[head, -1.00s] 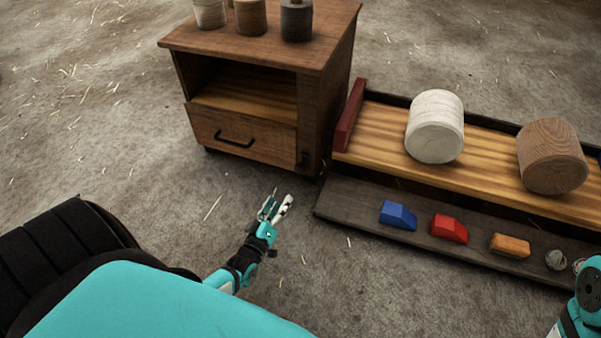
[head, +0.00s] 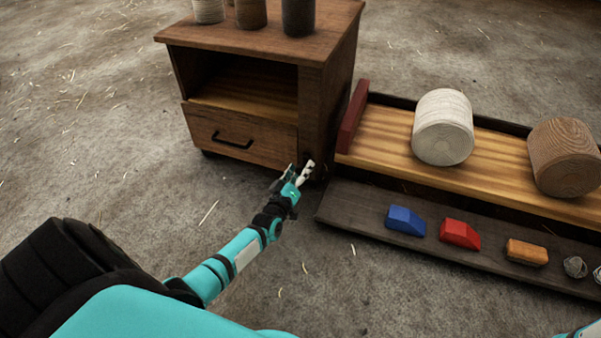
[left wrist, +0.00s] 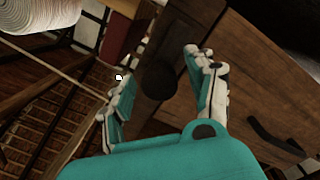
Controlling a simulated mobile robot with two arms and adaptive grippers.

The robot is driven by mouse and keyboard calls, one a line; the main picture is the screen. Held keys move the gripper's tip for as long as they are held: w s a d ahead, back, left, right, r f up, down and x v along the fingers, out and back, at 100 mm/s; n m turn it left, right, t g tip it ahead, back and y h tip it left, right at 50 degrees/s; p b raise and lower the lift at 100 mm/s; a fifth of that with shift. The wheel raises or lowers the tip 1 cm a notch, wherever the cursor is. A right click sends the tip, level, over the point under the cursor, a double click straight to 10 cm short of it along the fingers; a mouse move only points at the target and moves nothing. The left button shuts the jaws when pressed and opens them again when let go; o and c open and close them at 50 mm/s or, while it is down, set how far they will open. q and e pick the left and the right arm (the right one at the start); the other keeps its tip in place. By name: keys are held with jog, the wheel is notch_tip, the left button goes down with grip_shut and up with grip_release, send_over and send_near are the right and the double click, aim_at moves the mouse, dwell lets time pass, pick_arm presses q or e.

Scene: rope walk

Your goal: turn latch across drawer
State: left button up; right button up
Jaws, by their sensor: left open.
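The wooden cabinet (head: 328,100) stands at upper centre in the head view, with an open shelf above a drawer (head: 262,146). The drawer has a black bar handle (head: 232,142) and looks closed or nearly so. My left gripper (head: 300,170) is at the drawer's lower right corner and hides most of the latch there in the head view. In the left wrist view, the dark, rounded latch (left wrist: 160,80) shows between the open fingers of my left gripper (left wrist: 157,66). I cannot tell whether they touch it. The handle (left wrist: 275,142) shows at lower right. My right gripper is out of view.
Several spools stand on the cabinet top, including a dark one (head: 298,14). To the right, a wooden rack (head: 385,130) carries a white roll (head: 442,128) and a brown roll (head: 563,158). Its dark lower ledge (head: 355,205) holds blue (head: 405,221) and red (head: 459,234) blocks.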

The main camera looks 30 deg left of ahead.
pick_arm(q)
grip_shut()
dwell(0.3)
